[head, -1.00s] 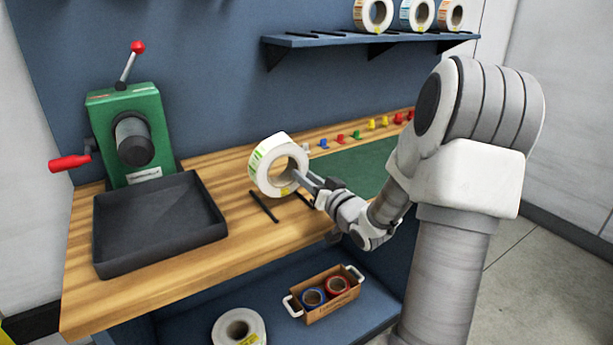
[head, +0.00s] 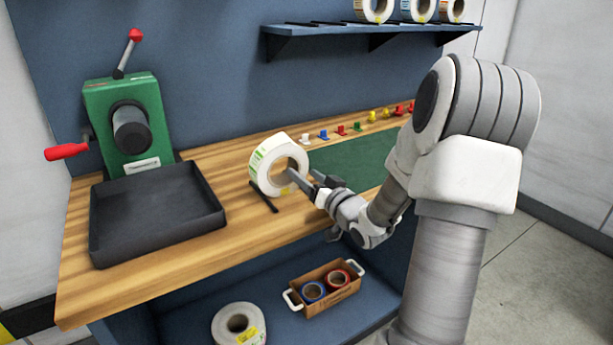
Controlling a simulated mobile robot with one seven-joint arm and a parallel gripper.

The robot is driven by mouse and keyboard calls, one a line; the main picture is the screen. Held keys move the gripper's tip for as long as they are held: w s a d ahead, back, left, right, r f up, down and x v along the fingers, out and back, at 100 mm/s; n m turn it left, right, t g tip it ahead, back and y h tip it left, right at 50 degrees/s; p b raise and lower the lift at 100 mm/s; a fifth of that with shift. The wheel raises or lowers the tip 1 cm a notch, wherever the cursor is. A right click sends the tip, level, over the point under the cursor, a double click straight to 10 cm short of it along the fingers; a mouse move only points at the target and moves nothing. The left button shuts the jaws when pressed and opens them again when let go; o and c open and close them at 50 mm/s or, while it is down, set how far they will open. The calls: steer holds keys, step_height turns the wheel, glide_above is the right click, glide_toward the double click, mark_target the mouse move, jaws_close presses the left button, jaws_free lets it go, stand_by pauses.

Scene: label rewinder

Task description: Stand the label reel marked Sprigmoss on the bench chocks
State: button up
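A white label reel (head: 263,172) with green and yellow print on its side stands upright on the wooden bench. It appears to rest on the dark bench chocks; the left chock (head: 263,197) shows below it, and the other is hidden behind the reel and gripper. I cannot read the name on the reel. My gripper (head: 304,174) is at the reel's right side with its fingers spread. One fingertip overlaps the edge of the bore, the other is clear of the reel to the right. Whether the near finger touches the reel is unclear.
A black tray (head: 101,239) and a green machine (head: 151,100) with a red-handled crank stand at the left. Several reels sit on the wall shelf (head: 322,42). Below are a loose reel (head: 228,331) and a crate (head: 340,293).

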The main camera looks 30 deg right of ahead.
steer(key=shift+s+f, duration=0.1)
steer(key=s+p, duration=0.9)
steer(key=s, duration=0.8)
steer(key=shift+d+p, duration=0.3)
steer(key=shift+p, duration=0.05)
steer(key=shift+s, duration=0.15)
